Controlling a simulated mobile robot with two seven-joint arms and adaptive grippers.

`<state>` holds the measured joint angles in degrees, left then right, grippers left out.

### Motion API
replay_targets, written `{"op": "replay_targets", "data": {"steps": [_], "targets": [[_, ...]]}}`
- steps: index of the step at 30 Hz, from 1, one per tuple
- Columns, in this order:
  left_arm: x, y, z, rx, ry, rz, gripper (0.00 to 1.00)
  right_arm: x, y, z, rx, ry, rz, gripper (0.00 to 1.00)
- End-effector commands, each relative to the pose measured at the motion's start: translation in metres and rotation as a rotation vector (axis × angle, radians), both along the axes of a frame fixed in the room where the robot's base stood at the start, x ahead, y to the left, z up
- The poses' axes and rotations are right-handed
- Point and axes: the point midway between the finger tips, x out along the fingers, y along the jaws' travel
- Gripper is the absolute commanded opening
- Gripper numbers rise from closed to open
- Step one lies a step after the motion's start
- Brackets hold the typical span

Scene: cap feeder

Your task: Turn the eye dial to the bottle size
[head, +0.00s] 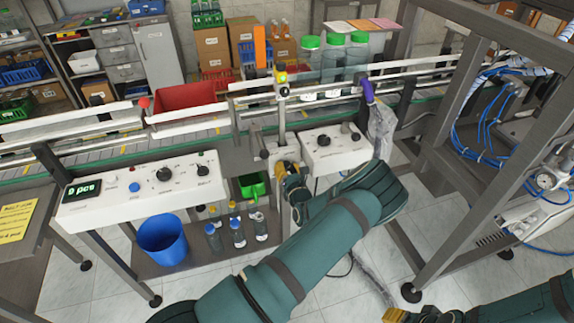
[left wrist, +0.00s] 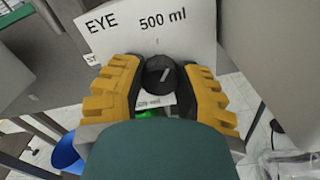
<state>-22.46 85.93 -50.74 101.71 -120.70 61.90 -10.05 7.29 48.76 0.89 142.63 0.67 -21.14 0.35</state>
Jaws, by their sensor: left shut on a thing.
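In the left wrist view, the black eye dial (left wrist: 160,76) sits on a white panel (left wrist: 120,30) printed "EYE" and "500 ml". A second label below the dial is partly covered. The dial's white mark tilts up and slightly right, roughly toward "500 ml". My left gripper (left wrist: 163,88) has its yellow fingers on both sides of the dial, shut on it. In the head view, my left gripper (head: 291,182) is at the post below the conveyor and hides the dial. Large clear bottles (head: 333,58) with green caps stand at the conveyor. My right gripper (head: 396,314) is at the bottom edge, partly cut off.
Another white box (head: 325,148) with knobs is just beyond my left gripper. A blue bin (head: 163,240) and small bottles (head: 238,234) are below. A grey frame (head: 455,150) stands right.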

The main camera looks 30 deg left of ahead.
Motion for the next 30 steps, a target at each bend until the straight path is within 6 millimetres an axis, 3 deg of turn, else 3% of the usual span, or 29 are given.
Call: {"op": "replay_targets", "data": {"steps": [30], "targets": [[-0.002, 0.001, -0.001, 0.625, 0.737, 0.002, 0.00, 0.006, -0.002, 0.035, 0.000, -0.014, -0.010, 0.47]]}}
